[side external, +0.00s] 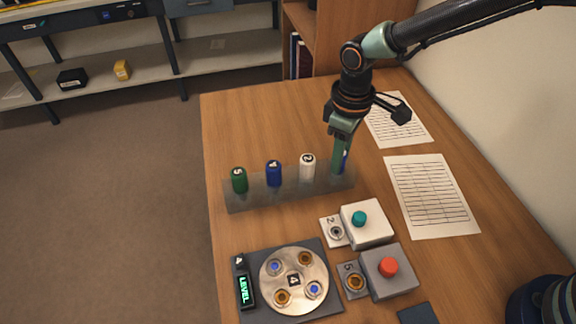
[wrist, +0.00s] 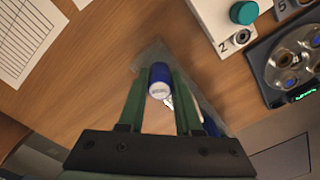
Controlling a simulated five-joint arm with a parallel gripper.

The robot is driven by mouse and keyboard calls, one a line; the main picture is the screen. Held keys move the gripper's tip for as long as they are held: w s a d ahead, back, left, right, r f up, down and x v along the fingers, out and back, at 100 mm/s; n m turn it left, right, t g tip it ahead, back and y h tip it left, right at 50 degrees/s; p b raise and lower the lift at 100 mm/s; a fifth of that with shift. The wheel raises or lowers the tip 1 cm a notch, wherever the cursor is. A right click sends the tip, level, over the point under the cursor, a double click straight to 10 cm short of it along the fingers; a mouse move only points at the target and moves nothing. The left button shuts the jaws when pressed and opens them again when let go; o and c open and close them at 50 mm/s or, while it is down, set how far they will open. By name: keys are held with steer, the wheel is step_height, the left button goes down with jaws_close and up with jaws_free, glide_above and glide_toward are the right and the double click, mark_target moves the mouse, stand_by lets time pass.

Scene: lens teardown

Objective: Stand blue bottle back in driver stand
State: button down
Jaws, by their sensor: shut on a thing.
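The driver stand (side external: 290,192) is a long, see-through grey rack on the wooden table. My gripper (side external: 340,168) points down at its right end, shut on a blue bottle (side external: 345,157) that is mostly hidden behind the fingers there. In the wrist view the blue bottle (wrist: 159,76), with a pale end, sits between the two green fingers of my gripper (wrist: 160,72). It is over or in the stand's end (wrist: 150,54); I cannot tell how deep it sits. A white bottle (side external: 307,167), another blue bottle (side external: 273,173) and a green bottle (side external: 239,180) stand upright along the rack.
A white box with a teal button (side external: 367,224) and a grey box with a red button (side external: 388,272) stand in front. A dark plate with a round metal disc (side external: 294,280) lies front left. Paper sheets (side external: 430,195) lie at right. The table behind the rack is clear.

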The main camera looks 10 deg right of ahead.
steer(key=shift+f, duration=0.15)
steer(key=shift+c, duration=0.2)
jaws_free()
stand_by(0.4)
steer(key=shift+r, duration=3.5)
